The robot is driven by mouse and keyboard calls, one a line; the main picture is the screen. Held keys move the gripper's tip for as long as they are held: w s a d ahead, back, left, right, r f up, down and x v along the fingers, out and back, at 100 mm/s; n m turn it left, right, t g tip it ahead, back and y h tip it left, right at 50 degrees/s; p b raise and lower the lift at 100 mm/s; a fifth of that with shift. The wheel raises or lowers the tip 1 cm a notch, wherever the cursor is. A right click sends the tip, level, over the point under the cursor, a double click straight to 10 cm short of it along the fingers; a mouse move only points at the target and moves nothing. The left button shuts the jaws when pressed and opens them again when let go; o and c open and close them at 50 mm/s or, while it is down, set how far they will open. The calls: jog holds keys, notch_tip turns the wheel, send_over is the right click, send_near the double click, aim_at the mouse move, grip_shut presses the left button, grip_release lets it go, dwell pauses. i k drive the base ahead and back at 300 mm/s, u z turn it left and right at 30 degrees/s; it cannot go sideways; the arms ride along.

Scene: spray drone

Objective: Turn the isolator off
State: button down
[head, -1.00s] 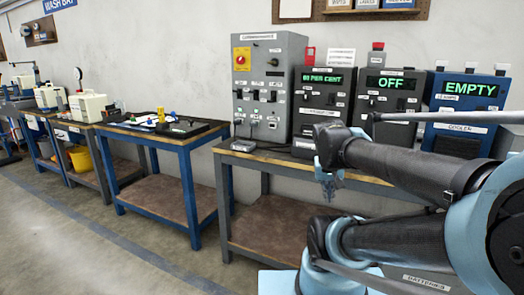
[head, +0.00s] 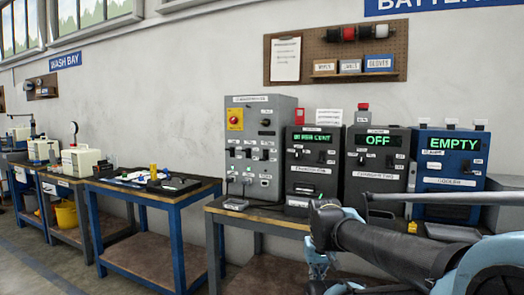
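A tall grey cabinet (head: 266,185) stands on the bench at the wall. At its upper left is a red rotary knob on a yellow plate (head: 235,119), which looks like the isolator; its label and exact setting are too small to read. Black switches and small white labels cover the rest of its front. My gripper (head: 318,268) is low in the head view, in front of the bench and to the right of the cabinet, apart from the knob. It points down and seems to hold nothing. Its fingers are too small and partly cut off to tell their opening.
Right of the cabinet stand a dark unit with a green display (head: 312,160), a dark unit reading OFF (head: 377,180) and a blue unit reading EMPTY (head: 452,165). A blue-legged bench (head: 150,200) is at left. A pegboard (head: 338,50) hangs above. My arm covers the lower right.

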aim_at(234, 120)
jog(key=u, duration=0.15)
jog(key=k, duration=0.4)
jog(key=u, duration=0.55)
jog(key=k, duration=0.9)
jog(key=u, duration=0.2)
jog(key=i, duration=1.7)
jog(key=u, duration=0.5)
